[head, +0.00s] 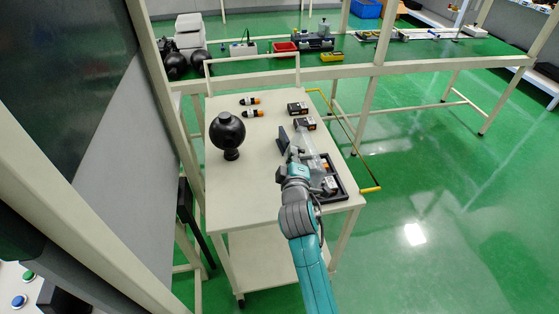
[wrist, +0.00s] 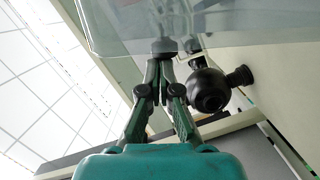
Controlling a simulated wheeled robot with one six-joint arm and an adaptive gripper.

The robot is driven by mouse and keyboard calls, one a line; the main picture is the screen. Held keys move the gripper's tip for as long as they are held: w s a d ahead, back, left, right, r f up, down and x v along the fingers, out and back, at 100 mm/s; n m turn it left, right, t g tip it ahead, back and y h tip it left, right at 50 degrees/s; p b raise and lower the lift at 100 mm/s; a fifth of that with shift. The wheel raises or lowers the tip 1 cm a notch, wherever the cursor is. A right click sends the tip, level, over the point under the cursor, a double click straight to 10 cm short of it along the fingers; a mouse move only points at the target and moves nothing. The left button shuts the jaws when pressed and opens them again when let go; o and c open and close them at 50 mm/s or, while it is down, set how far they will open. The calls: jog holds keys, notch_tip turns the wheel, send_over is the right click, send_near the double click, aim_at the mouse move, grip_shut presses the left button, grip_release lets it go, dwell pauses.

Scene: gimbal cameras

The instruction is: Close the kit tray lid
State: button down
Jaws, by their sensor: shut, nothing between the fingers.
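The kit tray (head: 343,191) is dark and lies near the front right of the cream cart top, partly hidden by my arm. Its lid (head: 313,151) looks clear and stands raised rather than flat; its exact angle is hard to tell. In the wrist view the clear lid (wrist: 135,22) spans the top of the picture, right at my fingertips. My gripper (head: 296,153) is over the tray in the head view. In the wrist view my gripper (wrist: 164,48) has its fingertips together with nothing between them. They are at or very near the lid; contact cannot be told.
A black ball-shaped camera (head: 228,131) stands on the cart left of the tray; it also shows in the wrist view (wrist: 208,90). Small dark boxes (head: 297,108) and orange-tipped cylinders (head: 251,101) lie farther back. The cart's front left is clear.

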jog(key=d+m, duration=0.1)
jog(key=d, duration=0.1)
jog(key=w+d+m, duration=0.1)
jog(key=d+m, duration=0.1)
jog(key=d, duration=0.1)
jog(key=w+d+m+g, duration=0.1)
jog(key=d, duration=0.1)
jog(key=shift+d+f+m+y, duration=0.15)
jog(key=shift+f+m+y, duration=0.05)
jog(key=shift+m+y, duration=0.2)
jog(key=d+f+m, duration=0.1)
jog(key=d, duration=0.1)
jog(key=w+d+f+m, duration=0.1)
jog(key=d+m, duration=0.1)
jog(key=d+f+m+y, duration=0.1)
jog(key=d+f+m, duration=0.1)
jog(key=shift+w+g, duration=0.3)
jog(key=shift+w, duration=0.1)
jog(key=shift+w+d+f+m+y, duration=0.15)
jog(key=shift+d+f+m+y, duration=0.1)
jog(key=shift+d+f+m, duration=0.3)
jog(key=shift+w+d+f+m+y, duration=0.1)
jog(key=shift+d+f+m+y, duration=0.2)
jog(key=shift+f, duration=0.4)
jog(key=shift+f, duration=0.1)
